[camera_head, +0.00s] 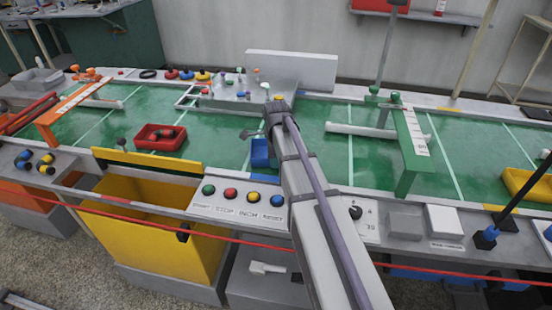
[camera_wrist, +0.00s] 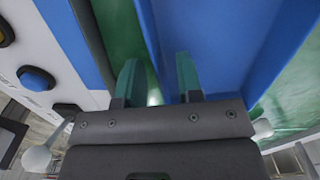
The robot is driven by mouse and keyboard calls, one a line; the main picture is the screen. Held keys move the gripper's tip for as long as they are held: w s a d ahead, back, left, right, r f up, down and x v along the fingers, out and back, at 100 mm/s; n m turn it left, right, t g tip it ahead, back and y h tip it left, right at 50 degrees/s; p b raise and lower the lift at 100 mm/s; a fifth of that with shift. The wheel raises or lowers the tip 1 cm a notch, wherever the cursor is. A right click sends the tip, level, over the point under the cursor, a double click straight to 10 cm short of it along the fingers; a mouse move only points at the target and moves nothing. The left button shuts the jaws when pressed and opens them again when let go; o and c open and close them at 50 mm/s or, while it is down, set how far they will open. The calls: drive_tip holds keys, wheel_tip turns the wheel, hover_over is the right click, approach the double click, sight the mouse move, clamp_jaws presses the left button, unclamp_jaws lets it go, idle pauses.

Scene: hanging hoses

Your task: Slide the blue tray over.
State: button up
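The blue tray (camera_head: 261,153) lies on the green conveyor, left of my arm, which hides part of it. In the wrist view the tray (camera_wrist: 225,35) fills the upper right, very close. My gripper (camera_wrist: 157,68) shows there with two teal fingers spread apart. One tray wall runs down toward the space between the fingers; the left finger is outside it over the green surface, the right finger overlaps the blue. I cannot tell whether either finger touches. In the head view my arm hides the fingers.
A red tray (camera_head: 160,137) with dark parts sits to the left on the belt. A yellow tray (camera_head: 528,187) is at far right. An orange gate (camera_head: 75,100) and a green gate (camera_head: 408,145) cross the belt. Push buttons (camera_head: 230,193) line the front edge.

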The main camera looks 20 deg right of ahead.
wheel_tip(320, 180, up, 10)
drive_tip(key=p, duration=0.8)
drive_tip(key=shift+p, duration=0.4)
drive_tip(key=shift+n, duration=0.7)
drive_tip(key=s+a+r+n+p, duration=0.2)
drive_tip(key=s+a+n, duration=0.3)
drive_tip(key=s+n, duration=0.4)
drive_tip(key=s+a+r+n+p, duration=0.2)
drive_tip(key=s+a+n, duration=0.4)
drive_tip(key=s+n, duration=0.3)
drive_tip(key=n, duration=0.2)
drive_tip(key=shift+s+a+n, duration=0.25)
drive_tip(key=shift+n, duration=0.05)
